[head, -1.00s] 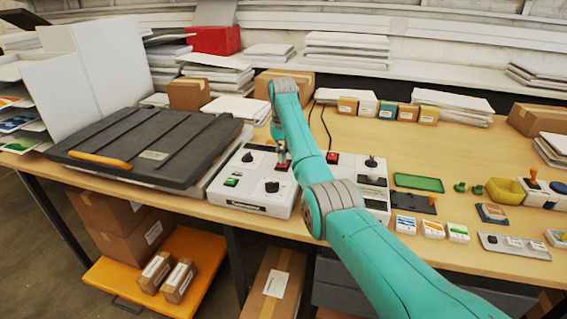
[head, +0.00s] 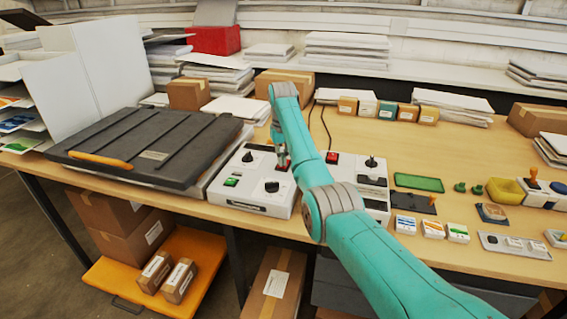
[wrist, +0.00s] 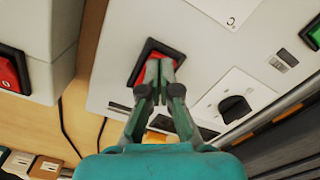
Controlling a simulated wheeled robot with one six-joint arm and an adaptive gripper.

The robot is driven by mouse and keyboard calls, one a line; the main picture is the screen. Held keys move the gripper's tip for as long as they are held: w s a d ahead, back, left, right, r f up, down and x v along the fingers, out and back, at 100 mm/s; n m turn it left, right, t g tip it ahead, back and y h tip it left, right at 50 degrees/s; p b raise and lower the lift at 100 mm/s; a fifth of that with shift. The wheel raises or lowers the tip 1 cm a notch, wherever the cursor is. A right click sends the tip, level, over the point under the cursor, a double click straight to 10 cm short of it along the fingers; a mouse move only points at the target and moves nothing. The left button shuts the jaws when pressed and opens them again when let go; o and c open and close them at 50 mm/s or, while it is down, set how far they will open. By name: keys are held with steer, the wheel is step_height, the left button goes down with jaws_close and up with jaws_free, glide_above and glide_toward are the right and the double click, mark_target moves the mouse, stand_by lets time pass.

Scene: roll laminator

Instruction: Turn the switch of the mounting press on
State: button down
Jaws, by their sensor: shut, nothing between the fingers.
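The mounting press has a dark ribbed lid (head: 150,145) with an orange handle, and a pale control box (head: 252,198) at its right side. The box carries a red rocker switch (head: 283,167) in a black frame, which shows in the wrist view (wrist: 146,72) partly hidden behind my fingers. My gripper (wrist: 160,64) is shut and empty, its fingertips over the red switch. I cannot tell whether they touch it. In the head view my gripper (head: 283,158) is small and points down at the switch.
The box also has black knobs (head: 272,187) and a green button (head: 231,182). A second pale control unit with another red switch (head: 332,158) stands just right, partly behind my arm. A green tray (head: 418,183) and small boxes lie further right on the table.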

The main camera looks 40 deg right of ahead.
stand_by(0.3)
steer(key=shift+r, duration=3.4)
